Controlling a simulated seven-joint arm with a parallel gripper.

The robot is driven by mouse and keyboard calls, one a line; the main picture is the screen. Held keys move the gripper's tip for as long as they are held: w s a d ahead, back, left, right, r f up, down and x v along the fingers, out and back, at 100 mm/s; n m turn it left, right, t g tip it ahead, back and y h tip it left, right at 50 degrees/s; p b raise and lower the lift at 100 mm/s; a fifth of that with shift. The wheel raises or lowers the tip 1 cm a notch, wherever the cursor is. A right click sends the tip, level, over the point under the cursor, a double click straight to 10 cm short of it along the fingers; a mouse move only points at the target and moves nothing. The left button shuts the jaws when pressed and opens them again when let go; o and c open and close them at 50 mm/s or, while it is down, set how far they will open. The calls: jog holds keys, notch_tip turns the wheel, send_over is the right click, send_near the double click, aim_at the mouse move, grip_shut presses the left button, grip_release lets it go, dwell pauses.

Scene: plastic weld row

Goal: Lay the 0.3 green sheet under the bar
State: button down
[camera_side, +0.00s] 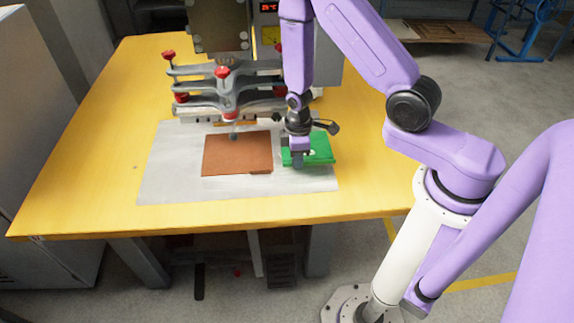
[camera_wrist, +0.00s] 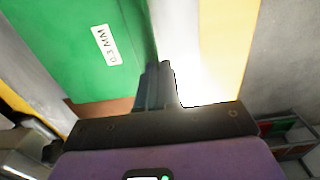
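The green sheet (camera_side: 320,146) is at the right end of the grey mat in the side view. In the wrist view the green sheet (camera_wrist: 60,50) fills the upper left and bears a white label (camera_wrist: 107,45) reading 0.3 MM. My gripper (camera_side: 298,165) points down at the sheet's near left part. In the wrist view my gripper's fingers (camera_wrist: 158,82) are close together at the sheet's edge and appear shut on it; the contact itself is partly hidden. The bar (camera_side: 225,115) of the press is behind and left, above the mat's back edge.
A brown sheet (camera_side: 235,155) lies on the grey mat (camera_side: 165,185), left of the green sheet and in front of the press. The press has red knobs (camera_side: 222,71) and grey arms. The yellow table (camera_side: 90,150) is clear at left.

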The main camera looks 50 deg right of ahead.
aim_at(297, 178)
jog(key=shift+f, duration=2.3)
jog(key=c, duration=1.3)
grip_release()
jog(key=shift+f, duration=0.1)
jog(key=shift+c, duration=0.2)
